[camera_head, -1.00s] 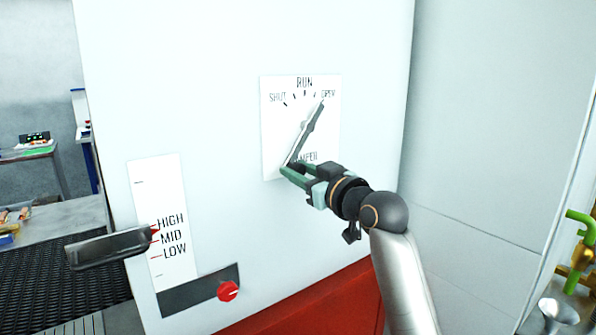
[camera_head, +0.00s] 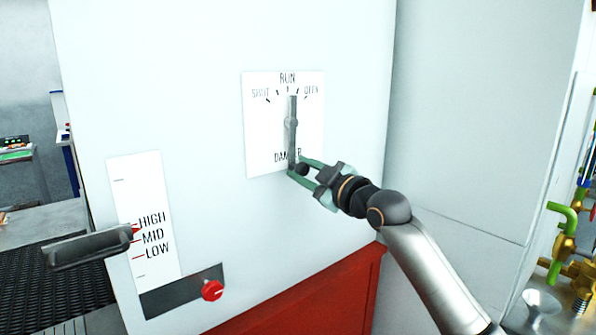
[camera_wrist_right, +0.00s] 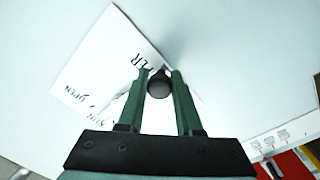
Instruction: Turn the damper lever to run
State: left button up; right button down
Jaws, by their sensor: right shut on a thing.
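The damper lever (camera_head: 291,125) is a grey pointer on a white dial plate (camera_head: 259,140) marked SHUT, RUN and OPEN. It stands almost upright, its tip just below RUN, at or slightly right of the middle tick. Its dark round knob (camera_head: 301,169) is at the lower end, near the word DAMPER. My right gripper (camera_head: 304,168) is shut on this knob, coming from the lower right. In the right wrist view the knob (camera_wrist_right: 160,85) sits between the two green fingers. My left gripper is not in view.
Left of the dial is a HIGH/MID/LOW scale (camera_head: 141,200) with a dark handle (camera_head: 90,247) jutting out. Below it is a red knob (camera_head: 212,290) on a dark strip. Green and brass pipework (camera_head: 570,255) stands at the far right. The panel around the dial is clear.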

jog(key=shift+w+d+n, duration=0.1)
jog(key=shift+d+n, duration=0.05)
jog(key=shift+n, duration=0.15)
jog(key=c, duration=0.6)
grip_release()
jog(key=shift+b+v, duration=1.3)
jog(key=shift+v, duration=4.95)
